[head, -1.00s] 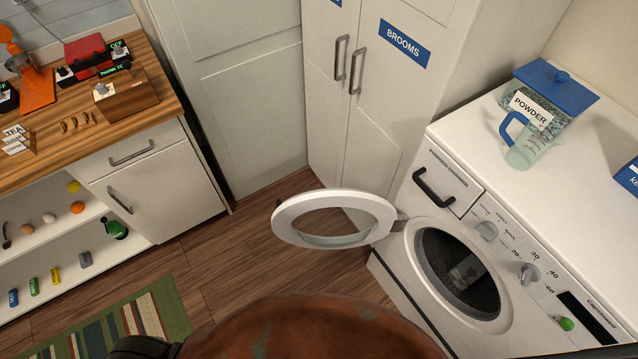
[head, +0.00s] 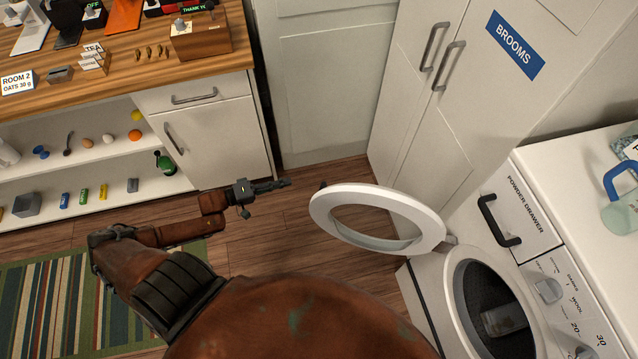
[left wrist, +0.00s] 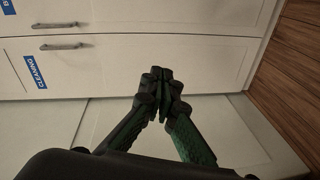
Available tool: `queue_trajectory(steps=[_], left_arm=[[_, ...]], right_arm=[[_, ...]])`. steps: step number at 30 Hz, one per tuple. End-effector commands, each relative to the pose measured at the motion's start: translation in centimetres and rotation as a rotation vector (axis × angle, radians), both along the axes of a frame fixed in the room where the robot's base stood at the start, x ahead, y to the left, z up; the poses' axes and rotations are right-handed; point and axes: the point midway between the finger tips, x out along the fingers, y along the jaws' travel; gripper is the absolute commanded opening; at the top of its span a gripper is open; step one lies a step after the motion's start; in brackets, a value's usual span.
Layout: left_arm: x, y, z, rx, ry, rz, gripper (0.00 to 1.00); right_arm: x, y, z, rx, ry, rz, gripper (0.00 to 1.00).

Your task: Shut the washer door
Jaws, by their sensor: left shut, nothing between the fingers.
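The washer (head: 507,263) stands at the lower right, with its round opening (head: 498,308) facing left. Something grey and clear lies inside the dark drum. The white ring-shaped washer door (head: 418,232) stands wide open, swung out from its hinge toward the left. My left gripper (head: 287,183) is shut and empty, just left of the door's outer edge and apart from it. In the left wrist view its fingers (left wrist: 160,75) meet at the tips, in front of white cupboard fronts. My right gripper is not in view.
White cupboards with a BROOMS label (head: 515,45) stand behind the door. A wooden counter (head: 115,52) with open shelves is at the left. A striped rug (head: 50,300) lies on the floor, and bare wood floor surrounds my gripper.

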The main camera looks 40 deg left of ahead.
Motion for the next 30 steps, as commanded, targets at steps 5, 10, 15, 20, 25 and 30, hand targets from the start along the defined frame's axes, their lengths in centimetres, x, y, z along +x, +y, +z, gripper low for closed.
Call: queue_trajectory(steps=[5,10,15,20,25,30], left_arm=[[-0.2,-2.8,5.2,-0.216,0.035,-0.114,0.00],[0.4,-3.9,6.4,-0.267,0.046,-0.137,0.00],[2.5,-5.7,6.4,-0.268,0.042,-0.136,0.00],[4.8,-7.8,6.3,-0.265,0.042,-0.135,0.00],[7.1,-9.8,6.3,-0.264,0.043,-0.135,0.00],[5.3,-10.9,6.2,-0.264,0.048,-0.131,0.00]], right_arm=[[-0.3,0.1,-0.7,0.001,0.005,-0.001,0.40],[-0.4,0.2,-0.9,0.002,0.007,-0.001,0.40],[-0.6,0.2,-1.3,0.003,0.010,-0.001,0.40],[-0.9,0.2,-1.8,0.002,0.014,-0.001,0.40],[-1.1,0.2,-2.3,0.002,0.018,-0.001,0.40],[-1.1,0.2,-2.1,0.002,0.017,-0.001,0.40]])
